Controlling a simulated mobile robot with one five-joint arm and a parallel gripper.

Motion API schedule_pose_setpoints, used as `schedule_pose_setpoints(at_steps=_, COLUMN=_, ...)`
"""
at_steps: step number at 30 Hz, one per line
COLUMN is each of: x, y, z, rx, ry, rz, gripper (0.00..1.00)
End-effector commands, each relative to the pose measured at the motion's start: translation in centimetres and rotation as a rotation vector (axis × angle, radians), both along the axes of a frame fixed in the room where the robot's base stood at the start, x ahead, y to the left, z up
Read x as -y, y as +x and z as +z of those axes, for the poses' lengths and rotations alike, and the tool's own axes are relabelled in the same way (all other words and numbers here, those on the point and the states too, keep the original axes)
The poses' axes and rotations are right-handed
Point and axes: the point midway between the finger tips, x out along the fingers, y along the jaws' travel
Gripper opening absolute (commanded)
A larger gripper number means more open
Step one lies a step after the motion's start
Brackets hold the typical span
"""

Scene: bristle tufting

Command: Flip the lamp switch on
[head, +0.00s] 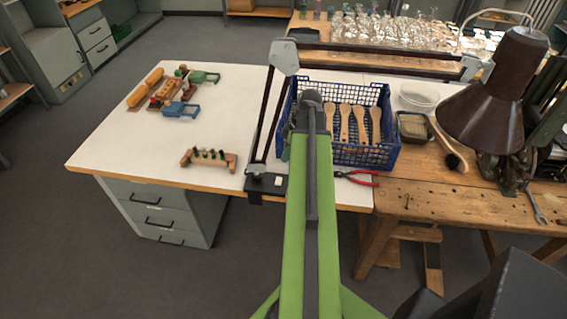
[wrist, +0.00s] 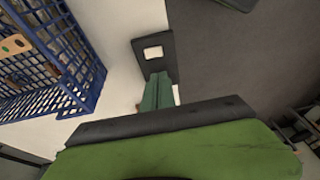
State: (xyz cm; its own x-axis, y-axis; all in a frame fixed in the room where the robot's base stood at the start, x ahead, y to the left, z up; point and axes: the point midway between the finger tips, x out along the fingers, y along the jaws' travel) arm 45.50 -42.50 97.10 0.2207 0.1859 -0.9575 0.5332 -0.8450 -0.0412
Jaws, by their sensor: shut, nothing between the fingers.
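The desk lamp has a dark brown shade (head: 497,90) at the right and a long jointed arm. Its black base (head: 257,186) sits at the front edge of the white table and carries a white rocker switch (head: 278,181). In the wrist view the base (wrist: 147,70) is dark, with the pale switch (wrist: 153,53) on it. My gripper (wrist: 160,76) is shut and empty, its green fingers pointing at the base. The fingertips overlap the base's lower end in the picture, below the switch; I cannot tell whether they touch it. In the head view my arm hides the gripper.
A blue crate (head: 335,93) with wooden brush handles stands beside the base. Red pliers (head: 357,178) lie at the front edge. A small wooden rack (head: 208,158) and toy-like parts (head: 172,90) lie to the left. The white table (head: 125,145) has free room at its left front.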

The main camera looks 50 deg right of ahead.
Motion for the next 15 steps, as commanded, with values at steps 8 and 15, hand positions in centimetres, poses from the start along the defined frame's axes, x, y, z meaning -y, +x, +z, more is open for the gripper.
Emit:
schedule_pose_setpoints(at_steps=8, x=-1.2, y=1.3, z=-6.4, rx=0.000, ry=0.000, rz=0.004, gripper=0.00)
schedule_pose_setpoints(at_steps=15, x=-2.0, y=1.8, z=-11.1, rx=0.000, ry=0.000, rz=0.002, gripper=0.00)
